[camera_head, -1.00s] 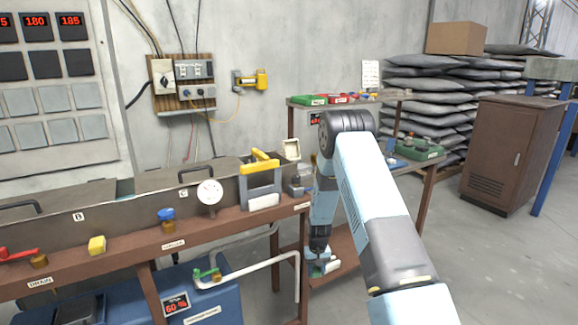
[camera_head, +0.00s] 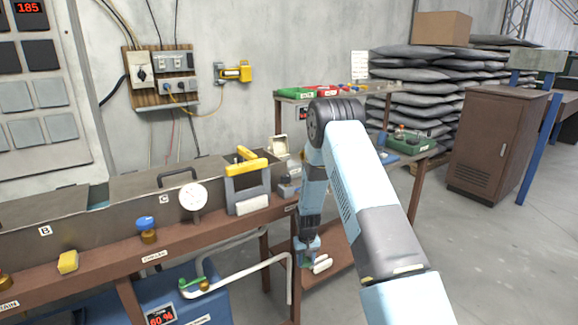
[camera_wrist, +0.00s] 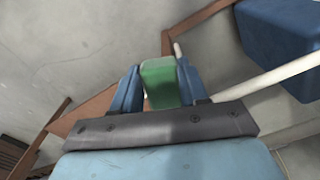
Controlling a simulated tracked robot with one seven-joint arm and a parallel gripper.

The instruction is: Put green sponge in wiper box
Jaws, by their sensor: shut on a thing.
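My gripper (camera_wrist: 159,88) is shut on a green sponge (camera_wrist: 160,82), which sits between its two blue fingers in the wrist view. In the head view my gripper (camera_head: 308,250) hangs low, beside the right end of the brown bench and above a low brown shelf. The sponge is barely visible there. No box can be told for sure as the wiper box. A green bin (camera_head: 297,93) and a red bin (camera_head: 328,91) stand on the raised back shelf, their labels too small to read.
White rolls (camera_head: 321,264) lie near my gripper on the low shelf (camera_head: 335,262). The bench (camera_head: 110,255) at left carries a yellow block (camera_head: 68,262), a valve and a gauge. A white pipe (camera_head: 255,264) runs close by. A brown cabinet (camera_head: 497,145) stands right; the floor before it is clear.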

